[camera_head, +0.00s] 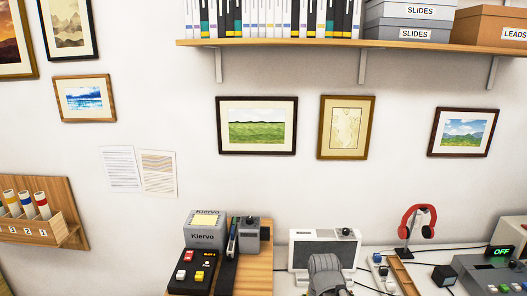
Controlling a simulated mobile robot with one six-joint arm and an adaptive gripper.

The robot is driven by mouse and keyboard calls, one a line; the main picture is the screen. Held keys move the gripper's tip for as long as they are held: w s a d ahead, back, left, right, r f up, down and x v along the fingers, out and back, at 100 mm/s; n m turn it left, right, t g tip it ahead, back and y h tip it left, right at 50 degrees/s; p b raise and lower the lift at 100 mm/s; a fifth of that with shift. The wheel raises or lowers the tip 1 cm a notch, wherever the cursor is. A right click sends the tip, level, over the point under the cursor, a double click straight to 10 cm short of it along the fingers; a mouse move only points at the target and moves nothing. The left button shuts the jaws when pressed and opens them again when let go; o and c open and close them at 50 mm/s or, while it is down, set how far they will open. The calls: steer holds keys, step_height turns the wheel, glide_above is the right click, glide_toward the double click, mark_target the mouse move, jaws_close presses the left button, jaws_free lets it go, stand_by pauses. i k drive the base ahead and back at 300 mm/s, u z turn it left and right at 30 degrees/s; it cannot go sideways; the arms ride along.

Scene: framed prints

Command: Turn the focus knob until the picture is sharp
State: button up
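A grey Kiervo device (205,237) with a small pale-yellow lit panel (204,220) stands on the wooden desk at the lower middle. A dark grey unit with a round dark knob-like part (250,221) stands just right of it. I cannot tell whether that part is the focus knob. The lit panel is too small to judge for sharpness. A grey rounded part, probably of my arm, rises at the bottom edge in front of a white screen unit. I cannot make out my gripper's fingers.
A black control box (190,272) with coloured buttons sits in front of the Kiervo device. The white screen unit (299,262) stands to the right. Further right are red headphones (418,221) on a stand, cables and a console with a green OFF display (502,252). A shelf (300,43) hangs above.

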mark_target(249, 221)
steer(key=z, duration=1.55)
steer(key=k, duration=0.65)
steer(key=u, duration=0.55)
steer(key=i, duration=1)
steer(key=u, duration=0.5)
